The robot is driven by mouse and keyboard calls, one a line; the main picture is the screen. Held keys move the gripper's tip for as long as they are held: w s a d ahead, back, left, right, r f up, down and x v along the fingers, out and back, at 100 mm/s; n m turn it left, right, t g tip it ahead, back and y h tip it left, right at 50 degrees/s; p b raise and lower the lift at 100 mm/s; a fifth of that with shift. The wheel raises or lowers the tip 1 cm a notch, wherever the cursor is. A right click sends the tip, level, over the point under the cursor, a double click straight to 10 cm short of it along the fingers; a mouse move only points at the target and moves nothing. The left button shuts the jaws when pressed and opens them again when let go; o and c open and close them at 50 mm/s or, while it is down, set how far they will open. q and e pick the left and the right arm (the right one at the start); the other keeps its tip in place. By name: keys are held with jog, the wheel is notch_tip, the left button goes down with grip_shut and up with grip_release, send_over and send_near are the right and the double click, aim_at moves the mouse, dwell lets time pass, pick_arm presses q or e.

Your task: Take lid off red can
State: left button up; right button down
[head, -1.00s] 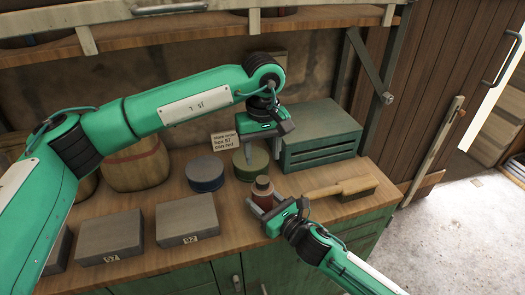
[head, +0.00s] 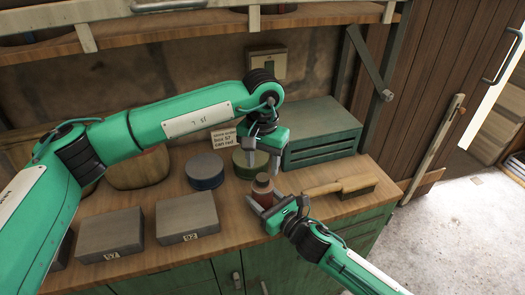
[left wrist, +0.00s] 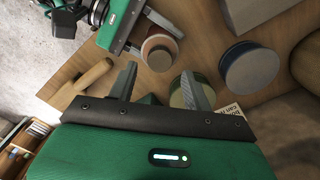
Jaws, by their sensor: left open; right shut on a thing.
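The red can (head: 263,197) stands at the front of the workbench, its body brownish red. A tan-grey round lid (head: 263,181) appears to sit on its top; the can also shows from above in the left wrist view (left wrist: 160,50). My right gripper (head: 263,208) is shut on the can's body from the front right. My left gripper (head: 263,168) is open and empty, with its fingers pointing down just above and behind the can. In the left wrist view its two fingers (left wrist: 158,85) are spread apart, with the can beyond them.
A green can (head: 245,167) and a blue can (head: 205,172) stand behind the red one. A brush (head: 340,187) lies to the right, before a green toolbox (head: 318,138). A card (head: 223,139) reads "box 57 can red".

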aim_at(263, 177)
pick_arm(q)
jog(key=shift+f, duration=2.05)
